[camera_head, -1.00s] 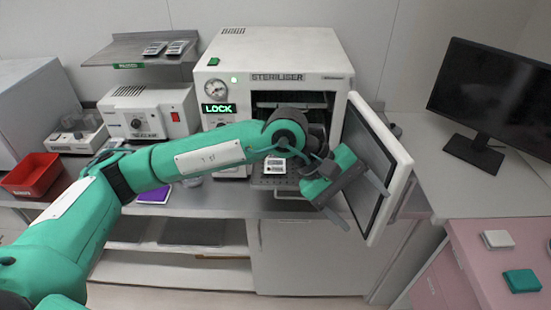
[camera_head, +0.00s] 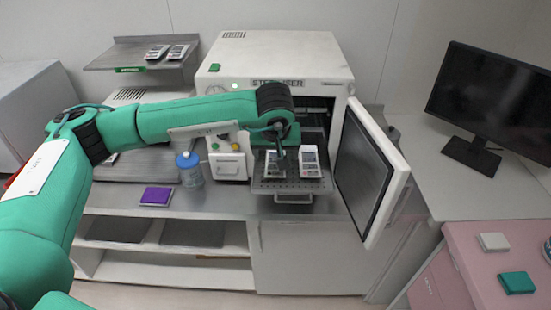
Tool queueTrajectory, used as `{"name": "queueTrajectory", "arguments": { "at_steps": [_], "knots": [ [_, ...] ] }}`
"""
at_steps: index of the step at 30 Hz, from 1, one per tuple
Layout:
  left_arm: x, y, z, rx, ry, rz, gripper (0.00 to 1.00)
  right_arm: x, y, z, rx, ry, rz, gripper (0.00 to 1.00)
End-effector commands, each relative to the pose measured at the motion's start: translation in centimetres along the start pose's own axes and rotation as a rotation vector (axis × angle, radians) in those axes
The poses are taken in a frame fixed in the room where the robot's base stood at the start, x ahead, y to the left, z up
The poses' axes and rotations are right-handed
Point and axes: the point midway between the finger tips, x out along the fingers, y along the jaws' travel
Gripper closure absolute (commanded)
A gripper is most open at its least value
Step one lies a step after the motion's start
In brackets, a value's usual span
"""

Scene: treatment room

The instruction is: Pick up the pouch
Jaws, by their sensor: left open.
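Two white-and-dark pouches sit side by side on the steriliser's pulled-out perforated tray (camera_head: 290,187). The right pouch (camera_head: 309,160) is clear to see. The left pouch (camera_head: 272,168) is partly covered by my left gripper (camera_head: 280,154). My left gripper is open and points down right above or at the left pouch; I cannot tell whether it touches it. Two more similar pouches lie on the wall shelf (camera_head: 125,57), one on the left (camera_head: 157,53) and one on the right (camera_head: 178,52). My right gripper is out of view.
The steriliser (camera_head: 300,52) has its door (camera_head: 372,175) swung open to the right of the tray. A blue-capped jar (camera_head: 189,170) and a purple pad (camera_head: 156,196) are on the counter at left. A monitor (camera_head: 495,95) stands at right.

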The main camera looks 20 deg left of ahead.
Motion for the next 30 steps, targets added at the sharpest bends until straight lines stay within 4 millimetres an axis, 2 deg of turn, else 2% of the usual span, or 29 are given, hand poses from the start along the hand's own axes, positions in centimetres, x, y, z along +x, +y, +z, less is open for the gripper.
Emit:
{"name": "queueTrajectory", "arguments": {
  "at_steps": [3,10,15,21,28,29,30],
  "knots": [
    [1.2,0.0,0.0,0.001,-0.001,0.0,0.22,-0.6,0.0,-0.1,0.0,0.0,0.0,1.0],
    [2.4,0.0,0.0,0.0,-0.002,0.0,0.22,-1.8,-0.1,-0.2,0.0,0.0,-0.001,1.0],
    [4.3,-0.1,-0.1,-0.001,-0.003,0.0,0.22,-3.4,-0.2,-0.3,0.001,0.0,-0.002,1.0],
    [6.5,-0.1,0.0,0.0,-0.002,0.001,0.22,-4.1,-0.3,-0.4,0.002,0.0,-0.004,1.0],
    [6.8,-0.1,0.0,0.0,0.0,0.002,0.22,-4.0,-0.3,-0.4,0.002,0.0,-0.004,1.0],
    [6.8,-0.1,0.0,0.0,0.0,0.002,0.24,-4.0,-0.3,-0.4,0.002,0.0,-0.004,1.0],
    [6.8,-0.1,0.0,0.0,0.0,0.002,0.32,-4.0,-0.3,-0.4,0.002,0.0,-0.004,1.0]
  ]
}}
